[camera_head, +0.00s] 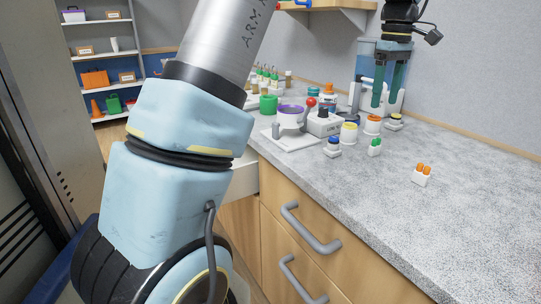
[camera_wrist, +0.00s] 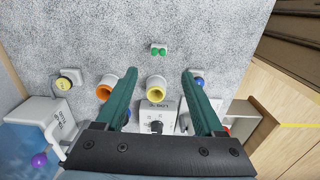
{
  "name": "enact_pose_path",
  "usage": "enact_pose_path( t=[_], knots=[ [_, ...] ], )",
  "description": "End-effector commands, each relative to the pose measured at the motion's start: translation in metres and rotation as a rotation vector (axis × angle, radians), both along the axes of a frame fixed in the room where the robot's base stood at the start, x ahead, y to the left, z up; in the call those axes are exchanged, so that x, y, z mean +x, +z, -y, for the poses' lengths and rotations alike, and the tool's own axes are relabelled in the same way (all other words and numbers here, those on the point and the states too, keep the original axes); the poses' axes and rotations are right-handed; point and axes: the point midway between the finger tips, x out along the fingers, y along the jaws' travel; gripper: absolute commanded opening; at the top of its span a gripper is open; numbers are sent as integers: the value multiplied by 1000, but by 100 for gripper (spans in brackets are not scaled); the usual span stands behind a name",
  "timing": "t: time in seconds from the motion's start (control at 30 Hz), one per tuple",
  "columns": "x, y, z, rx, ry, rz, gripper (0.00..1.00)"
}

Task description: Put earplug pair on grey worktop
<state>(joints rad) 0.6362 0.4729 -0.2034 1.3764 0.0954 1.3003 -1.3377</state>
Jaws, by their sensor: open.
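Two small paired items that look like earplug pairs stand on the grey worktop (camera_head: 470,215). One is an orange pair (camera_head: 422,174) in a white holder, alone towards the front right; it is not in the wrist view. The other is a green pair (camera_head: 375,147) in a white holder; in the wrist view it (camera_wrist: 158,49) lies just beyond my fingertips, between their lines. My gripper (camera_head: 384,105) hangs fingers down above the back of the worktop. In the wrist view its teal fingers (camera_wrist: 160,71) are wide apart with nothing held between them.
A blue-tinted tank (camera_head: 365,75) stands behind my gripper. The worktop's right part is clear.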

Motion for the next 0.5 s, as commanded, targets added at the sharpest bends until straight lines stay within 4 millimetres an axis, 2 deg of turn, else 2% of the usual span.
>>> enact_pose_path(
  t=[0.07,0.13,0.27,0.3,0.37,0.5],
  knots=[
    [6,-7,-20,1,-20,5,70],
    [12,-19,-48,-1,-64,13,70],
    [16,-51,-121,-7,-179,36,70],
    [14,-60,-144,-8,-215,43,70],
    [9,-74,-177,-10,-267,56,70],
    [-18,-106,-253,-5,-379,83,70]
  ],
)
